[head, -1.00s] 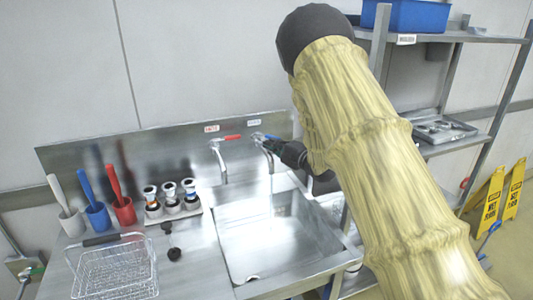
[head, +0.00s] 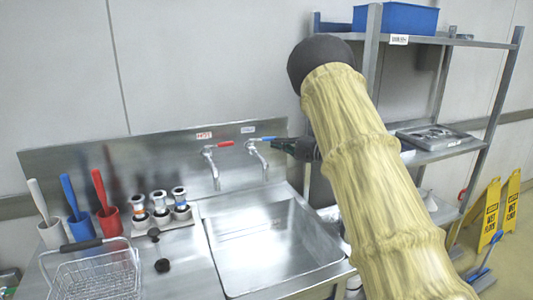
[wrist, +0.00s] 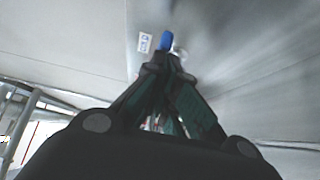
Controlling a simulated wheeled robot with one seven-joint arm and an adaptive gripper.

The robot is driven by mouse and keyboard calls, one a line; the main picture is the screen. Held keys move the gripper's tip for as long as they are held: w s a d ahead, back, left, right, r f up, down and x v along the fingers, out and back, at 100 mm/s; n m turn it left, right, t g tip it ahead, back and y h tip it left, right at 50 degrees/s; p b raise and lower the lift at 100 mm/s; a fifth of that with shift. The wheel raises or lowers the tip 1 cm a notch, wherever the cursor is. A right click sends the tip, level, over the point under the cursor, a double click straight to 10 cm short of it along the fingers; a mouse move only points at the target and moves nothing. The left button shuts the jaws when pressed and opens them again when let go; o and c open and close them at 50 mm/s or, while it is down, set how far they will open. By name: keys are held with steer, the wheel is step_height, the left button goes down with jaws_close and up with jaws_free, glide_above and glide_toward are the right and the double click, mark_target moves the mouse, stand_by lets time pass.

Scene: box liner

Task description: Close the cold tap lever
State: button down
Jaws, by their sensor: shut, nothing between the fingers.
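The cold tap (head: 256,153) stands at the back of the sink, on the right of the two taps. Its blue lever (head: 264,138) points to the right, roughly along the back panel. No water stream shows below its spout. My gripper (head: 277,146) is shut and empty, just right of the lever and close to its tip. In the wrist view the blue lever (wrist: 166,40) shows just beyond my fingertips (wrist: 167,72). I cannot tell whether they touch.
The hot tap (head: 211,158) with a red lever (head: 225,144) stands to the left. The steel sink basin (head: 265,250) is below. Colored cups with brushes, a rack of bottles and a wire basket (head: 95,275) are at left. A shelf (head: 440,150) stands at right.

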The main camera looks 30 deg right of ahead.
steer(key=shift+w+d+r+b, duration=0.1)
steer(key=shift+w+d+b, duration=0.45)
steer(key=shift+w+b, duration=0.2)
steer(key=shift+r, duration=0.15)
steer(key=shift+r, duration=0.1)
step_height(320, 180, up, 10)
steer(key=shift+f, duration=0.25)
stand_by(0.4)
steer(key=shift+p, duration=0.3)
